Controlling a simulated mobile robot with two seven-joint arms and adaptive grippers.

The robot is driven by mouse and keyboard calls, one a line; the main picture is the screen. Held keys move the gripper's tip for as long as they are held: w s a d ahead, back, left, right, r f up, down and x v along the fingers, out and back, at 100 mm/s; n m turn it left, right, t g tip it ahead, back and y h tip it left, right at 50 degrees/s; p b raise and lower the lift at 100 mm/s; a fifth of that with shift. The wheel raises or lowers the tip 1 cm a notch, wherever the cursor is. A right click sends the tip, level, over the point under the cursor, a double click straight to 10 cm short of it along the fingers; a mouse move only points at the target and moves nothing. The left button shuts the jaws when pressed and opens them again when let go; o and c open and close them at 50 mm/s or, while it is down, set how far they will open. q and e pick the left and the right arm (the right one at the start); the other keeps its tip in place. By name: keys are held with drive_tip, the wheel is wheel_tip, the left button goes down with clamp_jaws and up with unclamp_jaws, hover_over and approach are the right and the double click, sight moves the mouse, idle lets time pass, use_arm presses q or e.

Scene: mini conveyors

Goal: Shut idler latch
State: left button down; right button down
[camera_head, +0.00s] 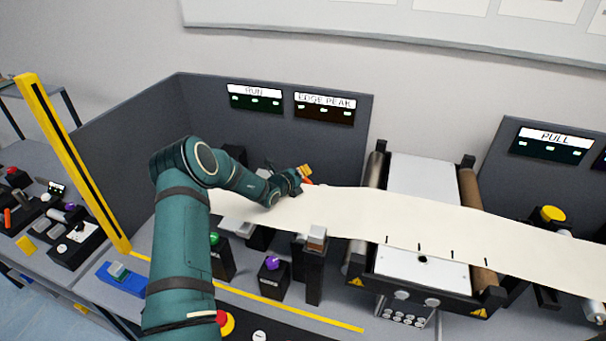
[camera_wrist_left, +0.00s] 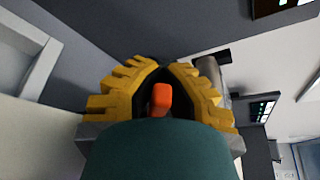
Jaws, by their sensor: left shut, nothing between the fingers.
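My left gripper (camera_head: 305,171) reaches over the far edge of the cream web (camera_head: 365,212) in the head view. Its yellow fingers (camera_wrist_left: 160,70) are shut, with their tips together, in the left wrist view. A small orange-red lever, which looks like the idler latch handle (camera_head: 307,181), shows right beside the fingertips. In the left wrist view, the orange lever (camera_wrist_left: 160,99) shows in the gap framed by the fingers; it is not gripped. Whether a finger touches it I cannot tell. The latch's body is hidden behind my arm and the web. My right gripper is out of view.
Grey panels with RUN (camera_head: 254,98) and EDGE PEAK (camera_head: 325,107) displays stand behind the gripper. A roller unit (camera_head: 420,268) is to the right. A post (camera_head: 314,270) and purple-knob box (camera_head: 273,277) stand in front. A yellow striped post (camera_head: 72,160) is at left.

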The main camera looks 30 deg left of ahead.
use_arm(q)
drive_tip(key=shift+w+d+r+m+g+y+b, duration=0.15)
drive_tip(key=shift+d+m+g+y+b, duration=0.15)
drive_tip(key=shift+m+b, duration=0.25)
drive_tip(key=shift+s+d+r+m+g+y+b, duration=0.1)
drive_tip(key=shift+d+r+m+y+b, duration=0.1)
drive_tip(key=shift+m+y+b, duration=0.3)
drive_tip(key=shift+w+d+r+m+g+y+b, duration=0.1)
drive_tip(key=shift+d+m+g+y+b, duration=0.15)
drive_tip(key=shift+m+b, duration=0.4)
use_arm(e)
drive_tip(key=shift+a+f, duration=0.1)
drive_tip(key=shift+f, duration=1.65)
use_arm(q)
drive_tip(key=c, duration=1)
unclamp_jaws()
drive_tip(key=shift+r, duration=0.1)
drive_tip(key=v, duration=1.2)
drive_tip(key=shift+a, duration=0.1)
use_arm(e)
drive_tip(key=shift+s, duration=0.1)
